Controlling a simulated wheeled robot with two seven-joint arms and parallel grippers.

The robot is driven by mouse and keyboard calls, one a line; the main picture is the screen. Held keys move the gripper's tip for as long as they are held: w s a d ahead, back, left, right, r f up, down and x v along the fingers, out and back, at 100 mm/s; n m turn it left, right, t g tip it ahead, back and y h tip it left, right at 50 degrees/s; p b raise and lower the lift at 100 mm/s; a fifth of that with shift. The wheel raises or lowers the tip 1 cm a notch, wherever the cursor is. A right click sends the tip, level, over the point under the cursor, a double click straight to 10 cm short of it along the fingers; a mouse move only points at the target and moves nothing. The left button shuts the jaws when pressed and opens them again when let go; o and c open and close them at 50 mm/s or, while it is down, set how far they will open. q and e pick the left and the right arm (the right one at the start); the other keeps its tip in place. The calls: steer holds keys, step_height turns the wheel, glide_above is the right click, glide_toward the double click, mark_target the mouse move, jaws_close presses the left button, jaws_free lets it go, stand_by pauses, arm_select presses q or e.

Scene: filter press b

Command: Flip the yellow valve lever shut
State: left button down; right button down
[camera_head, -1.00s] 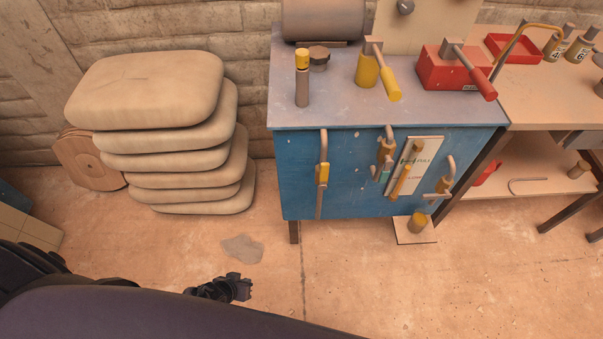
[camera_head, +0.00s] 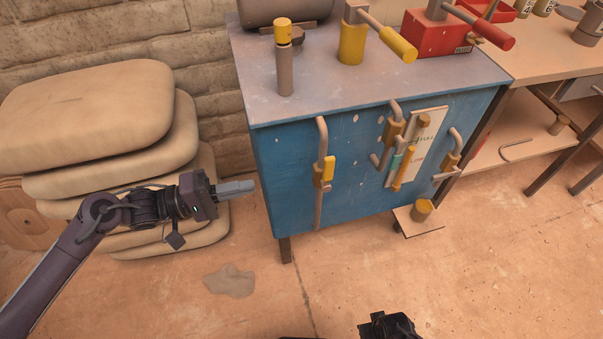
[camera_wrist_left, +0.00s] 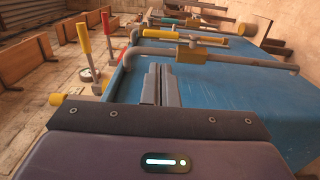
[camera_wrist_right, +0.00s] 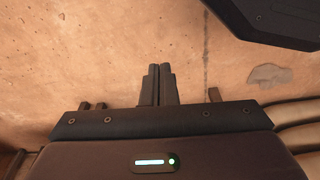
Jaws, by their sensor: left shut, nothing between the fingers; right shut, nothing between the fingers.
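A yellow lever (camera_head: 328,168) sits on a brass valve body on the leftmost vertical pipe (camera_head: 320,205) of the blue cabinet front. The lever lies along the pipe. In the left wrist view the pipe (camera_wrist_left: 150,54) runs across, with its brass valve body (camera_wrist_left: 192,53), beyond my fingertips. My left gripper (camera_head: 250,186) is shut and empty, pointing right toward the pipe, left of it and apart from it; it also shows in the left wrist view (camera_wrist_left: 160,67). My right gripper (camera_wrist_right: 159,68) is shut and empty over the floor; its dark body (camera_head: 390,326) shows at the bottom of the head view.
The blue cabinet (camera_head: 280,180) also bears other pipes and an orange-yellow handle (camera_head: 404,168) to the right. A larger yellow handle (camera_head: 398,45) and a red box (camera_head: 432,36) are on top. Stacked sacks (camera_head: 90,120) stand behind my left arm.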

mark_target(324, 170)
arm_select(q)
steer(key=shift+d, duration=0.1)
